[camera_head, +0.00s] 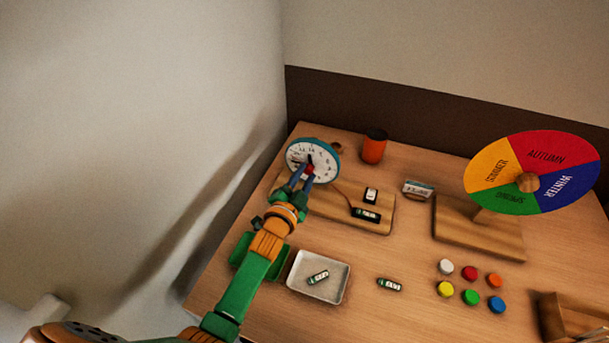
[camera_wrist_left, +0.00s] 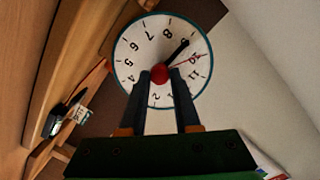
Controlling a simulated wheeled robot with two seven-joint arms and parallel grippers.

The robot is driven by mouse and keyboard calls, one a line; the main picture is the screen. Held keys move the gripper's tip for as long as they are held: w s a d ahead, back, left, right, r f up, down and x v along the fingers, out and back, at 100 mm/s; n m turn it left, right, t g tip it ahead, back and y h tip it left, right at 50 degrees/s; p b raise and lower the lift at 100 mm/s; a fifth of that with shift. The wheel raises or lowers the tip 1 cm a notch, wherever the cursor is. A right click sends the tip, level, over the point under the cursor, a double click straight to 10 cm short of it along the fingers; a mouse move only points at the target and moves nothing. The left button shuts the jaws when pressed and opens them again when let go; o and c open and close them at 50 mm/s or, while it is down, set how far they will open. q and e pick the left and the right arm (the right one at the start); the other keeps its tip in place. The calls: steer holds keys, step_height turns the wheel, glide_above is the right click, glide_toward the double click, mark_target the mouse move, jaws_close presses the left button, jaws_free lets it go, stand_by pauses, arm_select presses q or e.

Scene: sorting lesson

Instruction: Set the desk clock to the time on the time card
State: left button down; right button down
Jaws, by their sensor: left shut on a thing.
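The desk clock (camera_head: 310,152) is a round white dial with a blue-green rim, upright at the table's far left. In the left wrist view the dial (camera_wrist_left: 143,50) shows upside down, with a red knob (camera_wrist_left: 159,73) at its centre. A black hand (camera_wrist_left: 178,51) points near the 9 and a thin red hand (camera_wrist_left: 185,62) points near the 10. My left gripper (camera_head: 307,174) is in front of the dial, shut on the red knob. A small standing card (camera_head: 419,189), likely the time card, has print too small to read surely. My right gripper is not in view.
A wooden board (camera_head: 345,204) lies by the clock. An orange cup (camera_head: 374,146) stands behind. A white tray (camera_head: 330,292) holds a small green-and-white piece; a similar piece (camera_head: 389,285) lies on the table. A season wheel (camera_head: 530,172) and several coloured discs (camera_head: 471,297) are at right.

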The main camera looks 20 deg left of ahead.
arm_select(q)
steer(key=c, duration=0.6)
jaws_free()
steer(key=s, duration=0.7)
steer(key=shift+a+r+p, duration=0.1)
steer(key=shift+r+p, duration=0.25)
steer(key=shift+p, duration=0.05)
